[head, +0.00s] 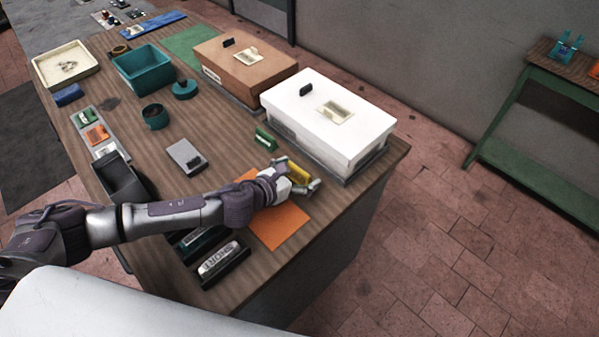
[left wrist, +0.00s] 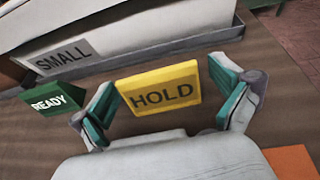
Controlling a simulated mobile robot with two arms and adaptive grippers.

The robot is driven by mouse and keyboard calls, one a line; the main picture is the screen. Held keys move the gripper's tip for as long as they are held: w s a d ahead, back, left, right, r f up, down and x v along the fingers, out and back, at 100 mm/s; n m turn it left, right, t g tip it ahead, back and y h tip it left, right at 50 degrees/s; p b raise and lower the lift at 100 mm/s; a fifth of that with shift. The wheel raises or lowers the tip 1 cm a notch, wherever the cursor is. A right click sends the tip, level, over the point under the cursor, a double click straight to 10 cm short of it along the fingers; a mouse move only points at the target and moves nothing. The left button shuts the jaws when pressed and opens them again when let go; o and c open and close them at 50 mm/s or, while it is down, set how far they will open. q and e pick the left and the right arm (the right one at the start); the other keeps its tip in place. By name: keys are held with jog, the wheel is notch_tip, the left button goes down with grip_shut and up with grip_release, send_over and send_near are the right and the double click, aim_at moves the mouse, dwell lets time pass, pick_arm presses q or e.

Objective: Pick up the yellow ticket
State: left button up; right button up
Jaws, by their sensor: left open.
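The yellow ticket (left wrist: 160,88), a small block marked HOLD, stands near the orange mat in front of the white box. My left gripper (head: 299,175) is open around it, with one teal-padded finger on each side. In the left wrist view, the ticket sits between the fingertips of my left gripper (left wrist: 168,97). A small gap shows at its right side; at its left edge I cannot tell whether the finger touches. In the head view, the gripper partly hides the yellow ticket (head: 298,172). My right gripper is not in view.
A green READY block (left wrist: 52,98) stands just left of the ticket. The white box (head: 330,118) on a grey base is close behind. The orange mat (head: 280,227) lies under the arm.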

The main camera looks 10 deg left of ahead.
pick_arm(q)
jog(key=shift+a, duration=0.1)
jog(key=shift+s, duration=0.1)
jog(key=shift+c, duration=1.2)
jog(key=c, duration=0.6)
jog(key=shift+o, duration=0.2)
jog(key=shift+r, duration=0.1)
jog(key=shift+r, duration=0.4)
jog(key=r, duration=0.4)
jog(key=shift+d, duration=0.4)
jog(key=s+d+r, duration=0.5)
jog(key=d+r, duration=0.1)
jog(key=d, duration=0.4)
jog(key=s+a+r+n+y, duration=0.1)
jog(key=a+n+y, duration=0.1)
jog(key=a, duration=0.4)
jog(key=s+a+r+n+t+y+b, duration=0.1)
jog(key=s+a+r+n+y, duration=0.1)
jog(key=a, duration=0.4)
jog(key=s+a+r+n+t+y, duration=0.1)
jog(key=s+a+n+y, duration=0.1)
jog(key=a, duration=0.4)
jog(key=shift+a+r+y, duration=0.25)
jog(key=shift+a+y, duration=0.05)
